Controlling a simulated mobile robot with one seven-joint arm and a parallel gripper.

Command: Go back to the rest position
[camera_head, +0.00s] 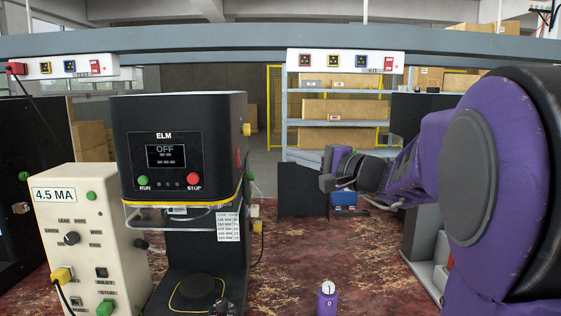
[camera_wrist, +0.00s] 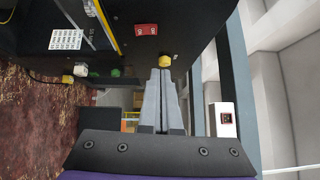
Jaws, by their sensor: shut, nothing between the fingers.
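My gripper (camera_head: 290,154) shows in the head view as grey fingers pointing left from a purple wrist, to the right of the ELM machine (camera_head: 180,112). In the wrist view my gripper (camera_wrist: 160,72) has its two grey fingers together, with nothing between them. The fingertips point at a yellow knob (camera_wrist: 166,61) on the machine's side; the knob also shows in the head view (camera_head: 246,129). In the head view a gap shows between the fingertips and the machine. The machine's display reads OFF.
A cream 4.5 MA box (camera_head: 90,235) stands left of the machine. A small purple cylinder (camera_head: 327,299) is at the bottom centre. Shelves with cartons (camera_head: 335,109) stand behind. An overhead beam (camera_head: 230,42) crosses the top. Red-brown floor shows between the machine and my arm.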

